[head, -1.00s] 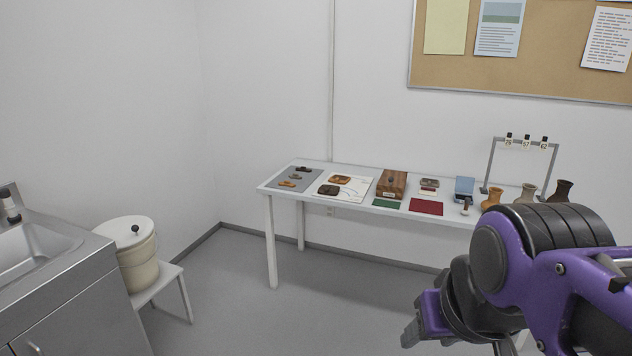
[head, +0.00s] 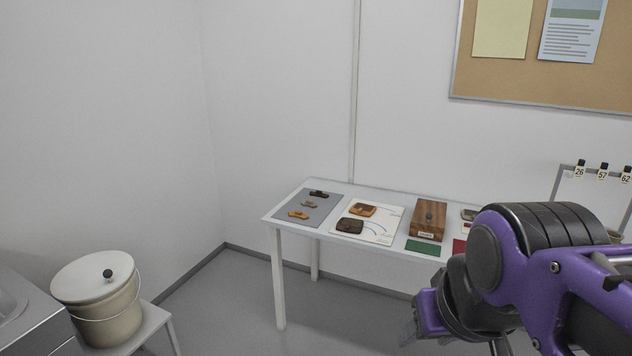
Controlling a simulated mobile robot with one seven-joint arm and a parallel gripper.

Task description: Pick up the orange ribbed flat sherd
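A small orange sherd (head: 298,214) lies at the near end of a grey mat (head: 318,212) on the left of the white table. A grey-brown sherd (head: 309,204) and a dark brown sherd (head: 319,194) lie behind it on the same mat. Ribs are too small to make out. My gripper (head: 410,334) is at the lower right, in front of the table and well apart from the sherds. Its fingertips are blurred and partly hidden, so I cannot tell whether it is open or shut.
On the white table (head: 296,236), a white sheet (head: 385,236) bears an orange-brown piece (head: 362,209) and a dark piece (head: 350,227). A wooden box (head: 429,218) and a green mat (head: 425,247) are to the right. A lidded bucket (head: 105,310) stands lower left. The floor before the table is clear.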

